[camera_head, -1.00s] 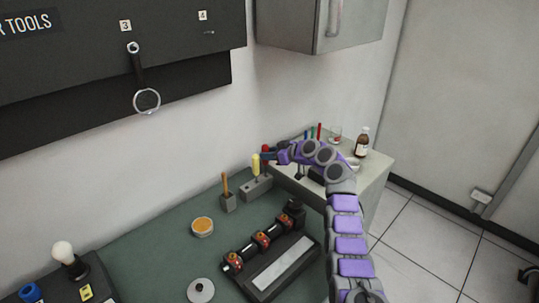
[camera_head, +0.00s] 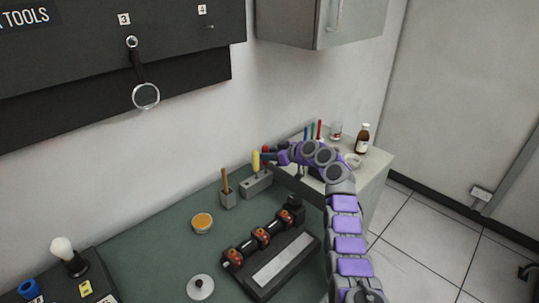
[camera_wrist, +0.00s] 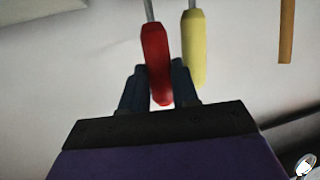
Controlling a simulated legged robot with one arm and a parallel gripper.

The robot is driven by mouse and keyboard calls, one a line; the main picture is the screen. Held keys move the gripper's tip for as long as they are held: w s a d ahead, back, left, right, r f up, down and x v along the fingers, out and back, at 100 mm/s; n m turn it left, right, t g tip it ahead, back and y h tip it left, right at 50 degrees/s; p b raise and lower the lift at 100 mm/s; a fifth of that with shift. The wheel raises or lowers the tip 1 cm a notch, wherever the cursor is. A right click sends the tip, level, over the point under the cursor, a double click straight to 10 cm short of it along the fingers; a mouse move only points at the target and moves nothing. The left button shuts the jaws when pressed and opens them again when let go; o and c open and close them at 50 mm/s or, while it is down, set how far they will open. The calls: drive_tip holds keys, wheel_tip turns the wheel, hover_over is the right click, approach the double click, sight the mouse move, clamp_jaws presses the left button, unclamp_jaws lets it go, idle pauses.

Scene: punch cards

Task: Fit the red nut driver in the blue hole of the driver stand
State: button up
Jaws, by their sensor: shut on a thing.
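The red nut driver (camera_wrist: 155,60) shows in the wrist view with its red handle between the two fingers of my gripper (camera_wrist: 160,88), which is shut on it. Its thin shaft runs out of the top of that picture. In the head view my gripper (camera_head: 272,156) is at the right end of the grey driver stand (camera_head: 258,186), and only a little of the red handle shows. A yellow-handled driver (camera_head: 256,162) stands upright in the stand, close beside the red one; its handle (camera_wrist: 194,50) is just right of my right finger. The blue hole and the red driver's tip are hidden.
A grey block with an orange stick (camera_head: 226,182) stands left of the stand. A black fixture (camera_head: 275,255), an orange-filled dish (camera_head: 202,222) and a round lid (camera_head: 200,287) lie nearer. A side cabinet (camera_head: 372,178) with a brown bottle (camera_head: 362,140) is at right.

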sight(266, 147)
drive_tip(key=shift+f, duration=0.35)
idle(0.3)
drive_tip(key=o, duration=1.5)
drive_tip(key=shift+o, duration=0.2)
drive_tip(key=shift+r, duration=0.15)
drive_tip(key=shift+s+a+r, duration=0.1)
drive_tip(key=shift+a+r, duration=0.05)
drive_tip(key=shift+r, duration=1.85)
drive_tip(key=shift+r+p, duration=0.6)
drive_tip(key=shift+r, duration=0.25)
